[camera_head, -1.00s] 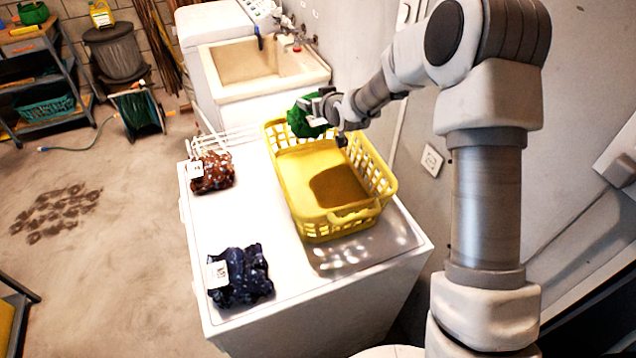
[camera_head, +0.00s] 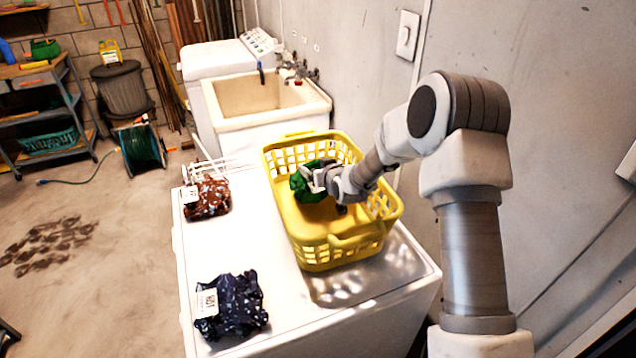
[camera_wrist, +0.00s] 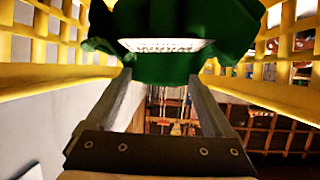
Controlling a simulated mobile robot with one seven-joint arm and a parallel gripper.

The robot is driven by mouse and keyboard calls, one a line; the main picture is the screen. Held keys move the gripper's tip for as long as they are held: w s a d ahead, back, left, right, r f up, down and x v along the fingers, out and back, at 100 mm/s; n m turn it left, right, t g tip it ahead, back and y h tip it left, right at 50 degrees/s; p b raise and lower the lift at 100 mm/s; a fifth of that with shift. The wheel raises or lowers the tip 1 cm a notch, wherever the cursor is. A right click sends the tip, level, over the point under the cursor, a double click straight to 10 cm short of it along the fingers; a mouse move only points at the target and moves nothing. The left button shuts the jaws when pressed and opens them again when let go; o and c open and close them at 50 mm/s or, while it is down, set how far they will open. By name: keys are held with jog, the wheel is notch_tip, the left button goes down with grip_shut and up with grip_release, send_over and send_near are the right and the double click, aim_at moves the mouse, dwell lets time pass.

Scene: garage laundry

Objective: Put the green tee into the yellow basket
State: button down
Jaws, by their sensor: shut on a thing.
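The green tee (camera_head: 307,187) is a bunched dark green cloth in my gripper (camera_head: 318,180), over the inside of the yellow basket (camera_head: 345,252). In the wrist view, the green tee (camera_wrist: 180,65) with a white label fills the space between the two fingertips of my gripper (camera_wrist: 165,82), which is shut on it. Yellow lattice walls of the basket (camera_wrist: 45,75) show on both sides of it there. I cannot tell whether the tee touches the basket floor.
The basket stands on a white machine top (camera_head: 240,245). A brown patterned cloth (camera_head: 207,198) and a dark blue patterned cloth (camera_head: 231,306) lie to its left. A grey wall is at the right.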

aim_at(305, 191)
jog(key=shift+f, duration=1.9)
jog(key=shift+f, duration=0.15)
grip_release()
jog(key=shift+r, duration=0.25)
jog(key=v, duration=0.7)
jog(key=shift+s, duration=0.25)
jog(key=shift+d, duration=0.1)
